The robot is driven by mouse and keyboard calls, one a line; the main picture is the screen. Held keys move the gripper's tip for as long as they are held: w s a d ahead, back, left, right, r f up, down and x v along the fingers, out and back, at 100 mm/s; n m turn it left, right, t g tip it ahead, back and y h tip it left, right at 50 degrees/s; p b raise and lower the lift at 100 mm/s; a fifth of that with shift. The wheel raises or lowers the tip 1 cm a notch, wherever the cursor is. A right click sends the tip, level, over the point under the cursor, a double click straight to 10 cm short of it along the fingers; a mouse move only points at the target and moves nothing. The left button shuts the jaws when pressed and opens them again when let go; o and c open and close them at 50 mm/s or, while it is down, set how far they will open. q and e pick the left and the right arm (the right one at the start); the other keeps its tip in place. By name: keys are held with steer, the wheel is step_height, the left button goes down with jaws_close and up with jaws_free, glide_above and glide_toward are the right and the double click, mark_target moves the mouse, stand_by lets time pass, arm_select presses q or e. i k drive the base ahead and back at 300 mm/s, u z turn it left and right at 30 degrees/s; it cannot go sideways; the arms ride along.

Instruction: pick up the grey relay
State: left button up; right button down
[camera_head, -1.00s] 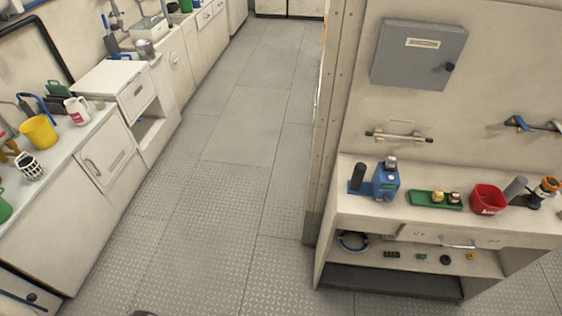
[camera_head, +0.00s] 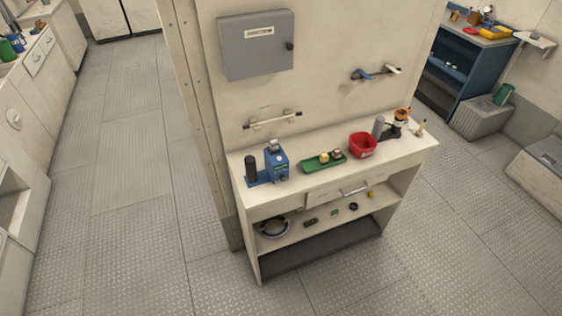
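I cannot pick out a grey relay for certain. Several small parts lie on the open shelf (camera_head: 295,228) of the cream bench, among them a dark block (camera_head: 310,222), a small green piece (camera_head: 334,212), a black round piece (camera_head: 352,206) and a yellow piece (camera_head: 371,195). They are too small to identify. On the bench top a green tray (camera_head: 310,167) holds two small block-like parts with pale or yellow tops. Neither of my grippers is in view.
The bench top also carries a blue device (camera_head: 276,162), a red bin (camera_head: 363,147), a grey cylinder (camera_head: 379,127) and an orange-and-black tool (camera_head: 401,120). A grey cabinet (camera_head: 256,45) hangs above. The metal floor (camera_head: 130,220) is clear left of and in front of the bench.

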mark_target(273, 143)
steer(key=k, duration=1.25)
steer(key=u, duration=0.6)
steer(key=i, duration=0.55)
steer(key=u, duration=0.75)
steer(key=i, duration=1.9)
steer(key=z, duration=1.45)
steer(key=i, duration=0.55)
steer(key=z, duration=0.6)
